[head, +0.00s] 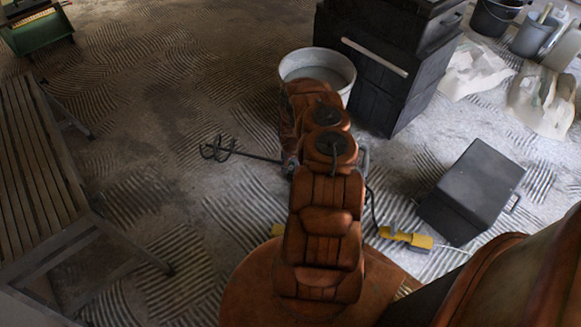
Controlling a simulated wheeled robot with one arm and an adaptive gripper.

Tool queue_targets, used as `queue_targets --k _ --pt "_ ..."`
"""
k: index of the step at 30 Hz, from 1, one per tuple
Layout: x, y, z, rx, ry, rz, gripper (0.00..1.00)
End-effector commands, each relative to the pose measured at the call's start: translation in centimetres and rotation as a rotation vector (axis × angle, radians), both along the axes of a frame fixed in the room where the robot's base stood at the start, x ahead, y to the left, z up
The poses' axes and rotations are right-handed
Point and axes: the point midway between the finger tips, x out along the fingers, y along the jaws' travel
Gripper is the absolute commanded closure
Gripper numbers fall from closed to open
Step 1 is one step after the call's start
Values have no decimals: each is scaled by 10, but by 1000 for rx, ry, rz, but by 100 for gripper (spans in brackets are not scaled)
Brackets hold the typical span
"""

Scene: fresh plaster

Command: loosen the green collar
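I cannot make out a green collar in the head view. A dark mixing paddle (222,149) on a thin shaft lies on the floor left of my arm. Its shaft runs right to a metal part (290,165) at my arm's edge, and whatever lies beyond is hidden behind my arm. A small grey part shows on the arm's other side, with a dark cable (373,208) below it. My brown arm reaches away from me toward a pale bucket. My gripper does not show; the arm's far end is turned away or covered by its own links.
The pale bucket (318,62) holds grey stuff beside a black cabinet (385,75). A slatted bench (38,150) stands left, a green box (38,32) at the far left. A grey case (472,190) and yellow connector (405,238) lie right. Ridged floor at left centre is clear.

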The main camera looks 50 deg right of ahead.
Motion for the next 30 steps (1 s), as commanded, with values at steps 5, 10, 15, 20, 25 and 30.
queue_targets --k 5,10,15,20,25,30 --pt "0 0 0 0 0 0 88" --pt "0 0 0 0 0 0 100" --pt "0 0 0 0 0 1 100" --pt "-2 1 -3 -15 -1 3 100" --pt "-3 1 -6 -46 -16 1 100" --pt "-5 -1 -9 -85 -30 -2 100"
